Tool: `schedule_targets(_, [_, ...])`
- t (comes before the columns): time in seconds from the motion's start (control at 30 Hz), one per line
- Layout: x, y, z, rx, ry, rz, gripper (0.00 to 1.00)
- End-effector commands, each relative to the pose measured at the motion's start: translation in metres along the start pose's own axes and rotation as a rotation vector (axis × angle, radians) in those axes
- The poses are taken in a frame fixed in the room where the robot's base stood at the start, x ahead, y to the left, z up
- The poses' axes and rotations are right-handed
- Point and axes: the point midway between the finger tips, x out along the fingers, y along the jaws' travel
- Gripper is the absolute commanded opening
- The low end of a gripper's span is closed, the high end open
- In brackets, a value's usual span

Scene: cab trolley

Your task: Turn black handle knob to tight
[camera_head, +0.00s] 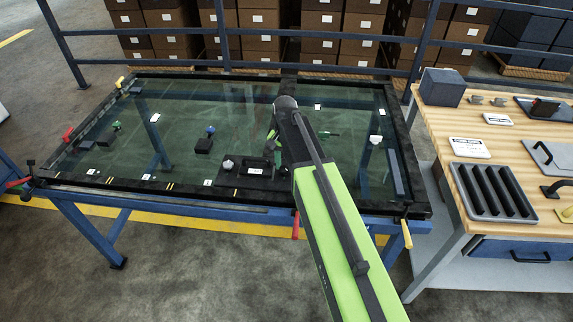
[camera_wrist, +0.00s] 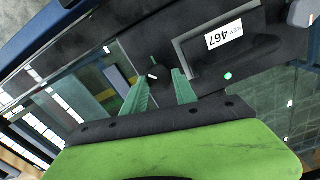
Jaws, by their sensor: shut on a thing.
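The black handle knob (camera_wrist: 155,73) shows in the wrist view between the two green fingertips of my gripper (camera_wrist: 160,82), which is shut on it. A small white mark shows on the knob. In the wrist view a dark plate (camera_wrist: 165,40) lies behind it, with a raised dark block carrying a white label (camera_wrist: 230,31) reading "KEY 467". A pale green dot (camera_wrist: 228,76) sits below the label. In the head view my gripper (camera_head: 272,142) is over the right-middle of the glass panel (camera_head: 220,115); my arm hides the knob there. I cannot read which setting the knob is at.
The glass panel has a black frame on a blue stand (camera_head: 113,235). Small clamps and a grey-white knob (camera_head: 227,164) sit on it. A wooden workbench (camera_head: 450,125) with a black slotted tray (camera_head: 492,191) stands at the right. Blue railings and stacked boxes (camera_head: 325,22) are behind.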

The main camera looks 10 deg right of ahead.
Motion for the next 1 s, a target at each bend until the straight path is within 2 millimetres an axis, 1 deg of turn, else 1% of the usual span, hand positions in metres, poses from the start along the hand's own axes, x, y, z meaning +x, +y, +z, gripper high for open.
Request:
schedule_targets(0.2, [-0.0003,0.0017,0.0001,0.205,0.0,0.001,0.0])
schedule_targets(0.5, [-0.0003,0.0038,0.0,0.468,0.002,0.002,0.0])
schedule_targets(0.8, [-0.0002,0.0056,0.0001,0.647,0.004,0.004,0.0])
schedule_targets(1.0, [-0.0002,0.0064,0.0002,0.707,0.004,0.005,0.0])
